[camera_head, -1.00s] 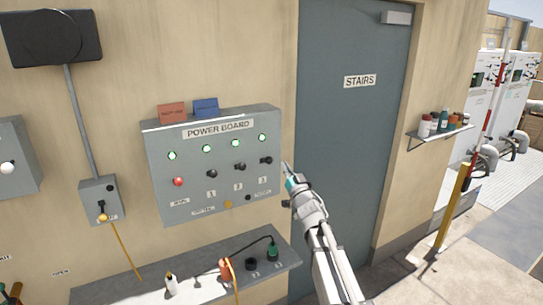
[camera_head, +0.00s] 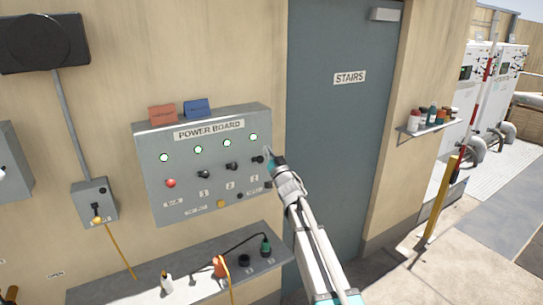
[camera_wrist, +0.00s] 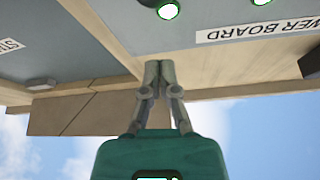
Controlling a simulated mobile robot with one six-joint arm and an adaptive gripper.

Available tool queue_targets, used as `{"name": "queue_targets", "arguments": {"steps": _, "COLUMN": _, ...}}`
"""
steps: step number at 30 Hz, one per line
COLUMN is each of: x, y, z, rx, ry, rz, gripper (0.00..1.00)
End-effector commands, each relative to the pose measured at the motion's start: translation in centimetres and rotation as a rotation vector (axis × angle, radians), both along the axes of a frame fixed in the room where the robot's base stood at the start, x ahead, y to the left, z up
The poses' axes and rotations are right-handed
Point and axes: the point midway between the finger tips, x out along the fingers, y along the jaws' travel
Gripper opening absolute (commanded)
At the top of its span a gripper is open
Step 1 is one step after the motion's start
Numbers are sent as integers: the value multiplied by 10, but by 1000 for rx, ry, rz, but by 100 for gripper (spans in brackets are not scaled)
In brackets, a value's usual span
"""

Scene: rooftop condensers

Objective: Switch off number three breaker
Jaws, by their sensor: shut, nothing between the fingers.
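The grey power board (camera_head: 150,140) hangs on the tan wall, with a row of black breaker handles. The number three breaker (camera_head: 257,159) is the rightmost handle, above a label marked 3. The green lamp (camera_head: 253,137) above it is lit, as are the other lamps in that row. My gripper (camera_head: 267,152) is shut and empty, with its tip close to the right of the number three breaker. I cannot tell whether they touch. In the wrist view, my closed fingers (camera_wrist: 158,68) point toward the board's edge, near a lit green lamp (camera_wrist: 168,11).
A red button (camera_head: 171,183) sits at the board's left. Red (camera_head: 162,114) and blue (camera_head: 197,108) cards stand on top. Below, a ledge (camera_head: 110,291) holds an orange plug (camera_head: 219,266), a green plug (camera_head: 265,246) and a white bottle (camera_head: 166,283). The stairs door (camera_head: 335,140) is to the right.

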Motion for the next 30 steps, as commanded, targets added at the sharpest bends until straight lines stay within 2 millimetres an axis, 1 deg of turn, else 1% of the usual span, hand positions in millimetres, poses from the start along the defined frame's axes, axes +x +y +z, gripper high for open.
{"name": "queue_targets", "arguments": {"steps": 1, "x": 7, "y": 3, "z": 5, "rx": 0, "ry": 0, "rz": 0, "gripper": 0}}
{"name": "queue_targets", "arguments": {"steps": 6, "x": 20, "y": 12, "z": 12, "rx": 1, "ry": 0, "rz": 0, "gripper": 0}}
{"name": "queue_targets", "arguments": {"steps": 8, "x": 17, "y": 11, "z": 3, "rx": 1, "ry": 0, "rz": 0, "gripper": 0}}
{"name": "queue_targets", "arguments": {"steps": 18, "x": 17, "y": 16, "z": -19, "rx": 1, "ry": 0, "rz": 0, "gripper": 0}}
{"name": "queue_targets", "arguments": {"steps": 24, "x": 16, "y": 18, "z": -28, "rx": 1, "ry": 0, "rz": 1, "gripper": 0}}
{"name": "queue_targets", "arguments": {"steps": 30, "x": 16, "y": 19, "z": -30, "rx": 1, "ry": 0, "rz": 1, "gripper": 0}}
